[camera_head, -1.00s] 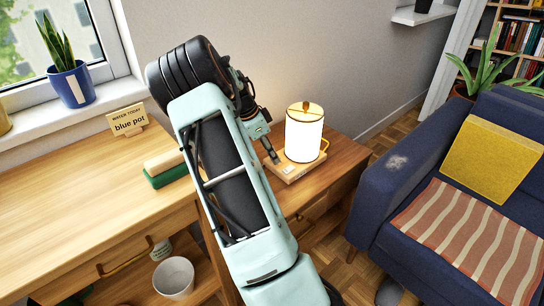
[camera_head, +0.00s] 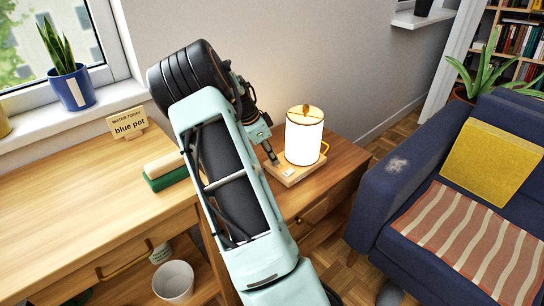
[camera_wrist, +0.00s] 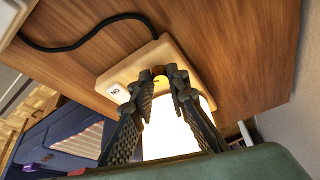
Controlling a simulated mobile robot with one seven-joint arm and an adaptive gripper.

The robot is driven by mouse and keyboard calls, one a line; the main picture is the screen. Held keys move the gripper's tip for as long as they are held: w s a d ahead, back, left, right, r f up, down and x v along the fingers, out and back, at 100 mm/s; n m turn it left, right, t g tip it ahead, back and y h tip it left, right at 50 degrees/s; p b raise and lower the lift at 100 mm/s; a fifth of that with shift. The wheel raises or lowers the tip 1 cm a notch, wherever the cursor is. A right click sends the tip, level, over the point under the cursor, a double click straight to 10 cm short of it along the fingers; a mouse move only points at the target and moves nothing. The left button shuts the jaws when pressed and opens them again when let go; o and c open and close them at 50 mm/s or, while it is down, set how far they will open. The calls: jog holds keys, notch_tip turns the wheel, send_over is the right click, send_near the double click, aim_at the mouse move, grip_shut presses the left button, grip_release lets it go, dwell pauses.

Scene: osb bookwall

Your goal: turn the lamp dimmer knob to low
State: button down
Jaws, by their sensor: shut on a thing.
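The lamp (camera_head: 304,138) stands on the small cabinet with its white shade glowing brightly. Its square wooden base (camera_head: 297,176) carries a small white label; the base also shows in the wrist view (camera_wrist: 139,61), where the label (camera_wrist: 116,91) reads upside down. My gripper (camera_head: 273,159) reaches down to the left part of the base. In the wrist view my gripper (camera_wrist: 163,76) has its fingertips close together over the base, in front of the shade. It is shut on the dimmer knob, which the fingertips mostly hide; its turn position cannot be told.
A wooden desk (camera_head: 80,190) with a green and cream block (camera_head: 165,172) and a "blue pot" sign (camera_head: 128,122) is at left. A blue sofa (camera_head: 375,195) stands close on the right. A black cable (camera_wrist: 75,45) runs from the base across the cabinet top.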

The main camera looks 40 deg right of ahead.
jog(key=n, duration=0.1)
jog(key=n+t, duration=0.1)
jog(key=n, duration=0.2)
jog(key=shift+s+t, duration=0.25)
jog(key=shift+t, duration=0.05)
jog(key=n, duration=0.1)
jog(key=n+t, duration=0.1)
jog(key=n, duration=0.1)
jog(key=n+t, duration=0.1)
jog(key=n, duration=0.1)
jog(key=shift+s+d, duration=0.15)
jog(key=shift+s, duration=0.1)
jog(key=n, duration=0.2)
jog(key=n+t+y, duration=0.1)
jog(key=n, duration=0.1)
jog(key=shift+s+d+n+y, duration=0.15)
jog(key=shift+n+y, duration=0.15)
jog(key=shift+n, duration=0.1)
jog(key=shift+d+n+t+y+p, duration=0.1)
jog(key=shift+n+t+y+p, duration=0.5)
jog(key=shift+n, duration=1.3)
jog(key=c, duration=1.9)
grip_release()
